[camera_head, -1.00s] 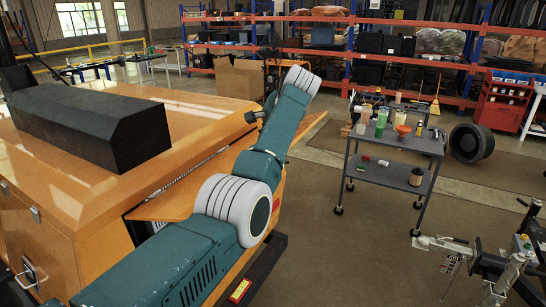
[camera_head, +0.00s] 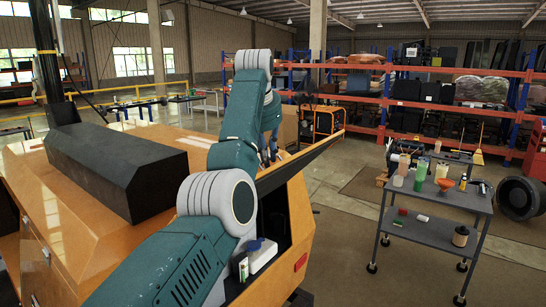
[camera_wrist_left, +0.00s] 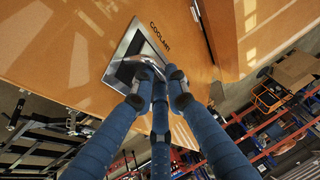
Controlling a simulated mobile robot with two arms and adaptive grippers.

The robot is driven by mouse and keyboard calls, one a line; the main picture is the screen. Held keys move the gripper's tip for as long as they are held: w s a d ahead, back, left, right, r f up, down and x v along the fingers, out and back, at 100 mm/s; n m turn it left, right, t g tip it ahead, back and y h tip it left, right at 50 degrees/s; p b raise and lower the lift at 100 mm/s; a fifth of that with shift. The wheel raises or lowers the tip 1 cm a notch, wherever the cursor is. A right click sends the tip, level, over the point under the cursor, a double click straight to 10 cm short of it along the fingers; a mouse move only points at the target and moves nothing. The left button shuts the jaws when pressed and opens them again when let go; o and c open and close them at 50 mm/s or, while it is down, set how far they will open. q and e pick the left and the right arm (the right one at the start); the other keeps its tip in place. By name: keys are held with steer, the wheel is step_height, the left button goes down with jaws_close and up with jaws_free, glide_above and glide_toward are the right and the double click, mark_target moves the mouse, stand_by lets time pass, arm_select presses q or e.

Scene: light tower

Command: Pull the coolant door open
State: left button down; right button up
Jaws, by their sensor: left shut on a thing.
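The coolant door (camera_head: 296,157) is an orange panel on the side of the orange light tower. It stands swung up and out, with the dark compartment (camera_head: 272,212) open below it. In the left wrist view the door (camera_wrist_left: 85,45) bears the word COOLANT beside a recessed metal latch with a handle (camera_wrist_left: 141,66). My left gripper (camera_wrist_left: 152,72) is shut on this handle, its blue fingers around it. In the head view my left gripper (camera_head: 268,155) is at the door's upper side, partly hidden by my arm. My right gripper is not in view.
A white container (camera_head: 262,254) and a green-labelled bottle (camera_head: 243,268) show in the open compartment. A black block-shaped cover (camera_head: 115,165) is on top of the tower. A grey cart (camera_head: 440,235) with several bottles stands to the right, with open floor between.

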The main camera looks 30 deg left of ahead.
arm_select(q)
steer(key=shift+s+a+f, duration=0.15)
steer(key=shift+a+f, duration=0.15)
steer(key=c, duration=1.8)
jaws_free()
steer(key=shift+a, duration=0.1)
steer(key=shift+o, duration=0.4)
steer(key=shift+a+f, duration=0.1)
steer(key=shift+f, duration=0.05)
steer(key=shift+w, duration=0.2)
steer(key=shift+r, duration=0.2)
steer(key=shift+s+r, duration=0.1)
steer(key=shift+r, duration=0.15)
steer(key=v, duration=1.1)
steer(key=shift+d, duration=0.25)
